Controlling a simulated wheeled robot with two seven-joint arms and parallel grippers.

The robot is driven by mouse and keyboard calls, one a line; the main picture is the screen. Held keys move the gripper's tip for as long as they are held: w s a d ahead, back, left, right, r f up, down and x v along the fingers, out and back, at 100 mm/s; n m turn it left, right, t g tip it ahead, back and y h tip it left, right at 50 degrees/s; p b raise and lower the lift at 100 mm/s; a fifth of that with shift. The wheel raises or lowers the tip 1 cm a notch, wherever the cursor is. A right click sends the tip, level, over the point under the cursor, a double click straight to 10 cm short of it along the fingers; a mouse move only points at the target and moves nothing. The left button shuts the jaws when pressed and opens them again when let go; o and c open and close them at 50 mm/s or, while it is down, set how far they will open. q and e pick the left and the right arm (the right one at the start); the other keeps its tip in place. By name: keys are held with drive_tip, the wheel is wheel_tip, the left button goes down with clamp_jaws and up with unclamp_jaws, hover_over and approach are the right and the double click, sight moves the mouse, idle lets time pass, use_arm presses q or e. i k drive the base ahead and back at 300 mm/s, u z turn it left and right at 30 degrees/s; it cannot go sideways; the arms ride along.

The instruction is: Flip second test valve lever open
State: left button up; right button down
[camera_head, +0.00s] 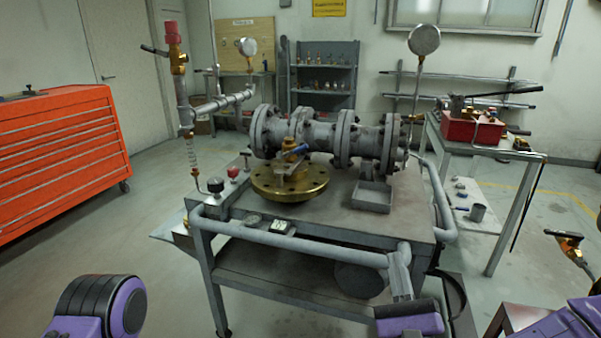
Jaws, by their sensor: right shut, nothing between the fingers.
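A grey flanged pipe assembly (320,137) lies on the metal cart. A brass fitting (412,118) is at the pipe's right end, below a gauge. A red-capped brass valve with a black lever (155,51) tops the left riser. I cannot tell which is the second test valve. My right gripper (402,254) appears shut and empty at the cart's front rail, far from these levers; whether it touches the rail is unclear. My left gripper is out of view.
The cart's grey front rail (290,241) stands between me and the pipe. Gauges (424,40) rise above it. A side table (490,152) with a red box stands right. A red tool chest (58,160) stands left. A brass, black-handled item (568,243) is far right.

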sight(300, 148)
drive_tip(key=u, duration=1.35)
drive_tip(key=i, duration=0.9)
drive_tip(key=z, duration=1.4)
